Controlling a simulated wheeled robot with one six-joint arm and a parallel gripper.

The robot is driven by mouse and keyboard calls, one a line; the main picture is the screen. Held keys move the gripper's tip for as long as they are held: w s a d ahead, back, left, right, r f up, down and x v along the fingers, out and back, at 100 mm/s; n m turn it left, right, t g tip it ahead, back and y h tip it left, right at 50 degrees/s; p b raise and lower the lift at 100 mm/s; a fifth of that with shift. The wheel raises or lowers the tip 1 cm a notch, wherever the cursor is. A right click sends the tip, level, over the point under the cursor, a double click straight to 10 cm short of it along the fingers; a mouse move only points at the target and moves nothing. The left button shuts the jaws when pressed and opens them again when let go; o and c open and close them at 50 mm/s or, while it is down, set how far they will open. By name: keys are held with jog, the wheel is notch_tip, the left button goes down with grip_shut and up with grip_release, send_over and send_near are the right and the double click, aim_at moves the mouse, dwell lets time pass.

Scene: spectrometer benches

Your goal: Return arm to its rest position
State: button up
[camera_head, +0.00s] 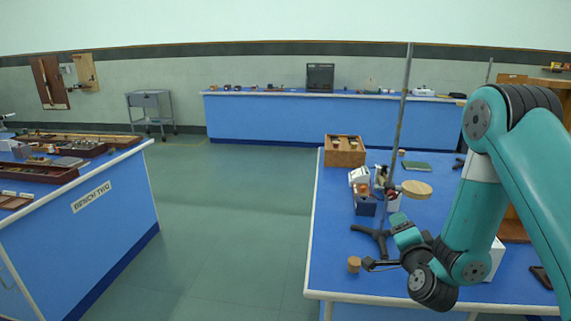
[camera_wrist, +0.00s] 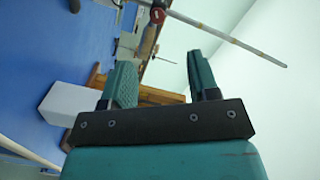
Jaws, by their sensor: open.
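My teal arm (camera_head: 476,215) comes in from the right of the head view. It bends down over the right-hand blue bench (camera_head: 335,210), with its dark wrist joints low near the bench's front part. My gripper (camera_wrist: 162,78) shows in the wrist view with its two teal fingers spread apart and nothing between them. Behind the fingers, the wrist view shows a metal rod with a red and black clamp (camera_wrist: 157,15), a white box (camera_wrist: 68,103) and blue bench top. How close the fingers are to the rod is hard to tell.
A tall metal rod (camera_head: 400,120) rises from a dark tripod foot (camera_head: 376,236) close to my wrist. A cork (camera_head: 354,264), a wooden box (camera_head: 344,150) and small bottles stand on the same bench. Open floor (camera_head: 230,220) lies between it and the left bench (camera_head: 90,230).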

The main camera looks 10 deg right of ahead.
jog(key=a+r+n+g+y, duration=0.3)
jog(key=a+r+n+y, duration=0.3)
jog(key=a, duration=0.5)
jog(key=s+a+r+n+g+y, duration=0.4)
jog(key=s+a+n+g, duration=0.25)
jog(key=s+a, duration=0.25)
jog(key=s+r+n+g+h, duration=0.2)
jog(key=s+r+n+g, duration=0.2)
jog(key=s, duration=1.7)
jog(key=n+g, duration=0.3)
jog(key=n, duration=0.2)
jog(key=shift+s+d+r+g, duration=0.15)
jog(key=shift+d+r+g, duration=0.1)
jog(key=shift+g, duration=0.1)
